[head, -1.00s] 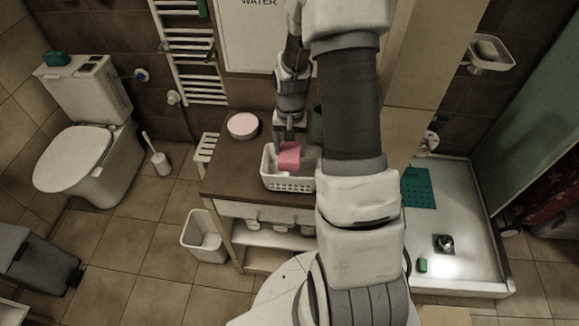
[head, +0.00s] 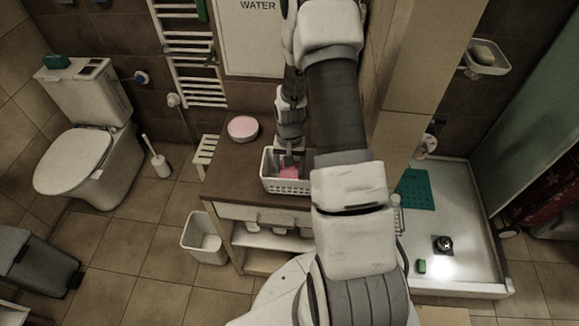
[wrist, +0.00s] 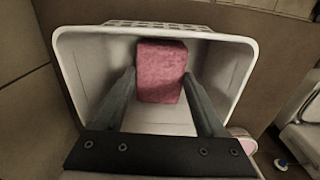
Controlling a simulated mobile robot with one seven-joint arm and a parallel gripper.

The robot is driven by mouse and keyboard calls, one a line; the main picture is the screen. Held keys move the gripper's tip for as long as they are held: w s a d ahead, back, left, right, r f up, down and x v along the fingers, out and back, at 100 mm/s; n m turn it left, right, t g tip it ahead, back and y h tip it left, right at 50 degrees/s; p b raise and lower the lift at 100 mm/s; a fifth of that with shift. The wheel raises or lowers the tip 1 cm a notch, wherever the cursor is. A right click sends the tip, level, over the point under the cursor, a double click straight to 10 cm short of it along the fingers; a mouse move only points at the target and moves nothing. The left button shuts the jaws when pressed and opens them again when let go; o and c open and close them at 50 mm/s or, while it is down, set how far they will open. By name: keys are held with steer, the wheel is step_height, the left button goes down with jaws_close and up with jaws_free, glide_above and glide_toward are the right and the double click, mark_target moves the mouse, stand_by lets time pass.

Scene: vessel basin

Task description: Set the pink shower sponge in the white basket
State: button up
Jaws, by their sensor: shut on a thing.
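The pink shower sponge (head: 289,172) is down inside the white basket (head: 287,187) on the brown counter in the head view. In the wrist view the sponge (wrist: 161,72) is a pink block between my two fingers, near the basket's far wall. My gripper (wrist: 160,90) is shut on the sponge, its fingers reaching into the basket (wrist: 84,62). In the head view my gripper (head: 288,160) points down into the basket. Whether the sponge touches the basket floor is not clear. My arm hides the basket's right end in the head view.
A round pink-topped container (head: 242,127) stands on the counter (head: 228,172) at the back left. A white bin (head: 203,238) stands on the floor left of the counter. My arm covers the counter's right side. A toilet (head: 88,165) is far left.

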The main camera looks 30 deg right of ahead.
steer(key=shift+f, duration=0.25)
steer(key=o, duration=1.2)
steer(key=shift+r, duration=0.15)
steer(key=shift+o, duration=0.2)
